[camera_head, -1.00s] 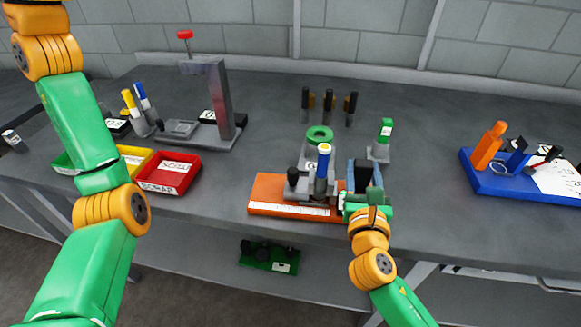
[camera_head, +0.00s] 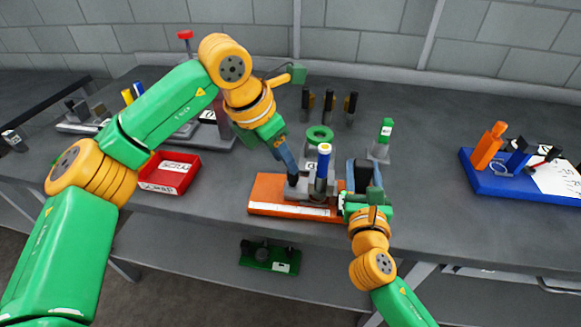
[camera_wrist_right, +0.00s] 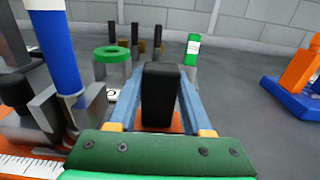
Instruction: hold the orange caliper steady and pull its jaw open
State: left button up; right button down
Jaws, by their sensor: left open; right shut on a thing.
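The orange caliper (camera_head: 268,189) lies near the table's front edge, with a white ruled scale along its front. Grey blocks stand on it, with a blue post with a white and yellow top (camera_head: 323,165). My right gripper (camera_head: 363,172) is shut on the black upright grip at the caliper's right end. In the right wrist view this black grip (camera_wrist_right: 158,95) stands between the blue fingers. My left gripper (camera_head: 291,172) is open, with its fingers pointing down at the black knob (camera_head: 292,181) on the caliper's left part. Whether they touch the knob is unclear.
A green ring (camera_head: 319,134) sits on a grey block just behind the caliper. A green-topped marker (camera_head: 386,132) and several dark posts stand farther back. A red scrap tray (camera_head: 170,175) is on the left. A blue board (camera_head: 500,184) with tools is on the right.

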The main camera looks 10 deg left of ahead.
aim_at(299, 182)
pick_arm(q)
jog(key=x, duration=0.4)
jog(key=shift+w+d+f, duration=0.1)
jog(key=shift+d+f, duration=0.05)
jog(key=shift+f, duration=0.15)
grip_shut()
jog(key=shift+r, duration=0.1)
dwell(1.0)
